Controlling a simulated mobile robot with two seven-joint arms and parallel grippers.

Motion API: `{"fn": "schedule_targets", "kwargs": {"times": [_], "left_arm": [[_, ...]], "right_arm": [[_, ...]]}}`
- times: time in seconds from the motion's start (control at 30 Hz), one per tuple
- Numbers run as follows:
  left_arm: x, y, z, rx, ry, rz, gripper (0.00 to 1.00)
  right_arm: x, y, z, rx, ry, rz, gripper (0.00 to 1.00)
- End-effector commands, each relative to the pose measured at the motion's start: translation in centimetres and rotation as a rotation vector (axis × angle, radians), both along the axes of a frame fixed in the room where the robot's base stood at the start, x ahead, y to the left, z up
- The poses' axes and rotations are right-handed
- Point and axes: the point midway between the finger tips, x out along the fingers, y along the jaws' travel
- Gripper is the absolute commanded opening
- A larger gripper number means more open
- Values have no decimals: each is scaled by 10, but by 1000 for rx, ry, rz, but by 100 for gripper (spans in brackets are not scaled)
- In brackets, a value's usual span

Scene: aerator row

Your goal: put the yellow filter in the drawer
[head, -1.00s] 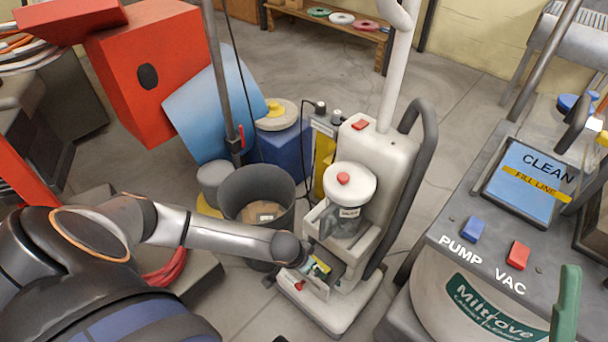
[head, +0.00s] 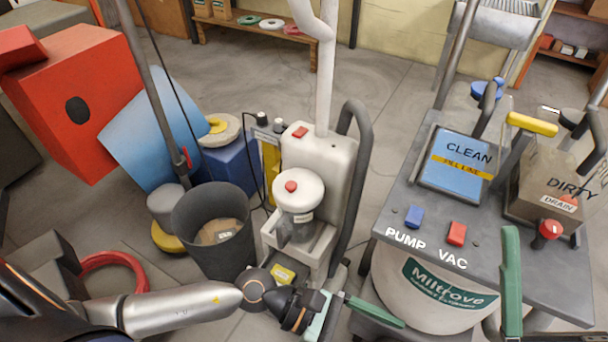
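The yellow filter (head: 283,273) lies low at the front of the white upright machine, within the open drawer (head: 303,272). My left wrist hides the drawer's front and part of its inside. My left gripper (head: 350,325) is to the right of and nearer than the filter, apart from it. One green finger points right from the end of its pale palm; the other finger is cut off by the bottom edge. It looks open and empty. A green finger-like part, apparently of my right gripper (head: 510,280), stands upright at the lower right; its opening is unclear.
A dark bin (head: 212,240) stands left of the machine, close to my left forearm. The Miltrove cleaner (head: 435,290), with its grey top, is close on the right. A red hose coil (head: 112,268) lies on the floor at left. Open floor lies behind the machine.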

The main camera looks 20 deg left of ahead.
Motion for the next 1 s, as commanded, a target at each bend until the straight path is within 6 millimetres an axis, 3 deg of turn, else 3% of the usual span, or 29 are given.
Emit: {"fn": "schedule_targets", "kwargs": {"times": [0.03, 0.17, 0.3, 0.4, 0.6, 0.7, 1.0], "left_arm": [[-1, -7, 35, -145, 169, 53, 100], [6, -1, 117, -501, 622, 123, 100], [21, 34, 191, -875, 1105, 93, 100], [32, 69, 230, -1114, 1420, 3, 100], [44, 129, 268, -1421, 1847, -243, 100], [46, 144, 274, -1485, 1946, -328, 100], [47, 150, 277, -1507, 1990, -370, 100]], "right_arm": [[0, 0, 0, 0, 1, 1, 100], [0, 1, -1, -1, 2, 4, 100], [0, 1, -1, -3, 3, 5, 100], [0, 1, -1, -2, 4, 5, 100], [0, 1, -1, -3, 4, 6, 100], [0, 1, -1, -3, 4, 6, 100], [0, 1, -1, -3, 3, 5, 100]]}}
